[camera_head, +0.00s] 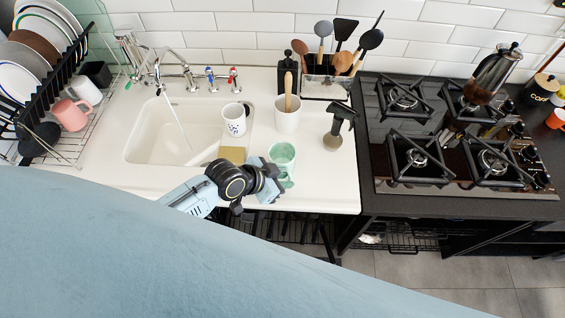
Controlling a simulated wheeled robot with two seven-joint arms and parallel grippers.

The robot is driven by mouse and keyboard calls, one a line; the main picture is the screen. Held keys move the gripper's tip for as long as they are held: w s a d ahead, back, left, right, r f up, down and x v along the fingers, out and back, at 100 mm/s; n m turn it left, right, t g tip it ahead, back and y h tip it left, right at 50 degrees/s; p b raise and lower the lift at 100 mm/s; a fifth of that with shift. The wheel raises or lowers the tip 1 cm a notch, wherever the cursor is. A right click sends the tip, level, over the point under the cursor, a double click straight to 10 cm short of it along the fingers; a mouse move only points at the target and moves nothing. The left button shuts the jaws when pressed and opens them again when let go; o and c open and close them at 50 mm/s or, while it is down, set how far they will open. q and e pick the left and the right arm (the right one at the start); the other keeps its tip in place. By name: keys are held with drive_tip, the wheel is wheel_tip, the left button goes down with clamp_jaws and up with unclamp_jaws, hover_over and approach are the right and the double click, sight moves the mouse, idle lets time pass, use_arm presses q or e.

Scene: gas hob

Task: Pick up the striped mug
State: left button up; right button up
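A pale green mug (282,156) stands upright near the front edge of the white counter (325,185). Its surface looks faintly striped, though this is hard to make out at this size. Its handle side faces the front, close to my gripper. My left gripper (278,180) reaches in from the left and is at the mug's lower front, by the handle. The fingertips are small and partly merge with the mug, so I cannot tell whether they grip it. My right gripper is not in view.
A white patterned mug (234,121) and a white crock (287,117) stand behind the green mug. A dark-handled item (335,134) stands to the right. A yellowish sponge (232,155) lies left, beside the sink (150,148). The gas hob (440,185) is right.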

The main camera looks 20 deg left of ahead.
sight(290, 179)
use_arm(q)
drive_tip(key=x, duration=0.3)
drive_tip(key=shift+w+d+f, duration=0.1)
drive_tip(key=shift+w, duration=0.05)
clamp_jaws()
